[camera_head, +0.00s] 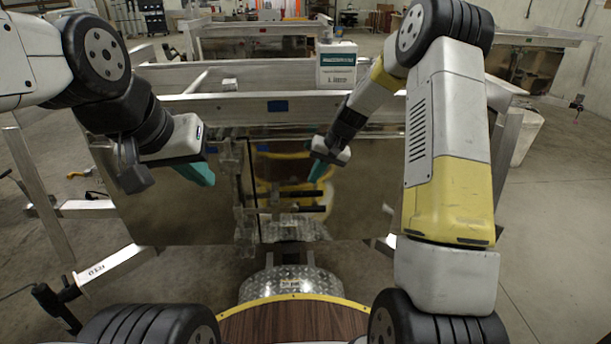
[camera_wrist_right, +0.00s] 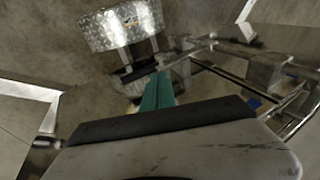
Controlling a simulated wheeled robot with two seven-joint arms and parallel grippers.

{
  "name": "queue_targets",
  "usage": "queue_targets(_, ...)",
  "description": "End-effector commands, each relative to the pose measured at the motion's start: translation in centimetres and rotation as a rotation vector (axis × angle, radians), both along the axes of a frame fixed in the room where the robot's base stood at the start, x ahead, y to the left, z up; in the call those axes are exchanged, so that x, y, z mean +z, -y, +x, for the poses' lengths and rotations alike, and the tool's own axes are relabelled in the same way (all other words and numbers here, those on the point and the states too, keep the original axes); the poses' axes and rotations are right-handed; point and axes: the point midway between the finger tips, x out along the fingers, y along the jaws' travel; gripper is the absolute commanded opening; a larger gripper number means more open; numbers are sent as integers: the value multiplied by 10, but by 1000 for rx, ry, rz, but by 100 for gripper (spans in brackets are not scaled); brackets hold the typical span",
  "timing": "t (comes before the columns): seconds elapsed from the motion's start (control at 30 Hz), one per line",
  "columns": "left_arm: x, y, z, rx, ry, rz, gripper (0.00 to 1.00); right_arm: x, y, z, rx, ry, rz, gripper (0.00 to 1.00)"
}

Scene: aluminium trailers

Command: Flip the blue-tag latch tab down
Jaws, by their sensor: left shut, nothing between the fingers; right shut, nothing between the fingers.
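I cannot make out the latch tab itself. Metal latch hardware (camera_head: 245,195) with bars stands upright at the middle of the shiny panel. My right gripper (camera_head: 318,171) has its teal fingers shut and empty, pointing down before the panel, right of the hardware and below the beam. Its fingers (camera_wrist_right: 157,92) also show in the right wrist view. My left gripper (camera_head: 197,174) is shut and empty, left of the hardware.
The aluminium crossbeam (camera_head: 180,108) runs across above the shiny panel (camera_head: 365,205). A white container with a green label (camera_head: 337,68) stands behind it. Open concrete floor (camera_head: 550,230) is at right.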

Motion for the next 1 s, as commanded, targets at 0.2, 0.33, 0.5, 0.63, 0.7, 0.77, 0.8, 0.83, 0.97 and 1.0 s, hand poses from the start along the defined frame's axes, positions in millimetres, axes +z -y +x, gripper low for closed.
queue_targets(0.2, 0, 0, 0, 0, 0, 0, 0, -42, -18, 6, 3, -4, 0, 0)
queue_targets(0.33, 0, 0, 0, 0, 0, 0, 0, -67, -29, 11, 3, -2, 0, 0)
queue_targets(0.5, 0, 0, 0, 0, 0, 0, 0, -94, -40, 16, 1, -2, 0, 0)
queue_targets(0.63, 0, 0, 0, 0, 0, 0, 0, -107, -46, 18, 0, 0, -1, 0)
queue_targets(0.7, 0, 0, 0, 0, 0, 0, 0, -112, -47, 19, 1, -1, -1, 0)
queue_targets(0.77, 0, 0, 0, 0, 0, 0, 0, -114, -48, 19, 1, 0, -1, 0)
queue_targets(0.8, 0, 0, 0, 0, 0, 0, 0, -114, -49, 20, 1, 0, -1, 0)
queue_targets(0.83, 0, 0, 0, 0, 0, 0, 0, -115, -49, 20, 1, 0, -1, 0)
queue_targets(0.97, 0, 0, 0, 0, 0, 0, 0, -115, -49, 20, 1, 1, 0, 0)
queue_targets(1.0, 0, 0, 0, 0, 0, 0, 0, -115, -49, 20, 1, 0, 0, 0)
